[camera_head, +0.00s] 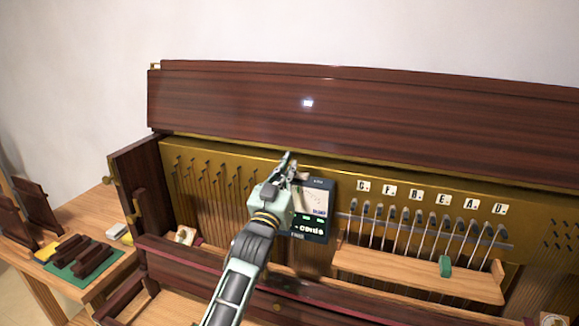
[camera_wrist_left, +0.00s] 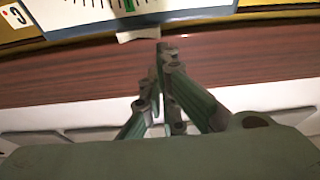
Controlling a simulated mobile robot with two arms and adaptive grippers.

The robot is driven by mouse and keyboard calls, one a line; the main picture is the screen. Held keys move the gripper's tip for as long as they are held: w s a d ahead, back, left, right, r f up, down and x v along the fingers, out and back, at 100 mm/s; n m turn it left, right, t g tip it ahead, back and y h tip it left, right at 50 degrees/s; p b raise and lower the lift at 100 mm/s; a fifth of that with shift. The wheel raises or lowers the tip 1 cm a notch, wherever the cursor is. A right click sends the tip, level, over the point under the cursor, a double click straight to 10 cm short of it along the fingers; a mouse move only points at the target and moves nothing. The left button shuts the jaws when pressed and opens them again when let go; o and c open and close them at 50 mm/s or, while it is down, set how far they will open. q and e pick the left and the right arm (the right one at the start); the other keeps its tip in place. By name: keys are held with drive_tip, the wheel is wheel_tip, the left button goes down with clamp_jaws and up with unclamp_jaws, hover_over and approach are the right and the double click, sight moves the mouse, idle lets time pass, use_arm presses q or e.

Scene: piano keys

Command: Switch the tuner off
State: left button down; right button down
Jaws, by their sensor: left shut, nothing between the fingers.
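The tuner (camera_head: 318,198) is a dark upright panel on the gold plate of the open piano, just right of my left gripper. It has a pale dial face and a dark lower part with lit green marks. In the left wrist view the lower edge of a dial face (camera_wrist_left: 95,12) with a green mark shows at the top. My left gripper (camera_head: 293,165) is shut and empty, and it covers the tuner's left side. In the left wrist view its fingertips (camera_wrist_left: 166,48) are together below the dial. I cannot tell whether they touch the tuner. My right gripper is not in view.
Lettered tiles (camera_head: 430,196) sit above a row of pins over a wooden ledge (camera_head: 415,275) with a green block (camera_head: 445,266). The raised dark lid (camera_head: 230,105) stands behind. A side table (camera_head: 85,225) at left holds a green mat (camera_head: 70,272) with dark wooden pieces.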

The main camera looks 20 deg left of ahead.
use_arm(q)
drive_tip(key=shift+f, duration=0.15)
drive_tip(key=s+n+b, duration=0.1)
drive_tip(key=s, duration=0.8)
drive_tip(key=shift+s+a+n+y, duration=0.2)
drive_tip(key=shift+a+n+y, duration=0.1)
drive_tip(key=shift+a+y, duration=0.1)
idle(0.5)
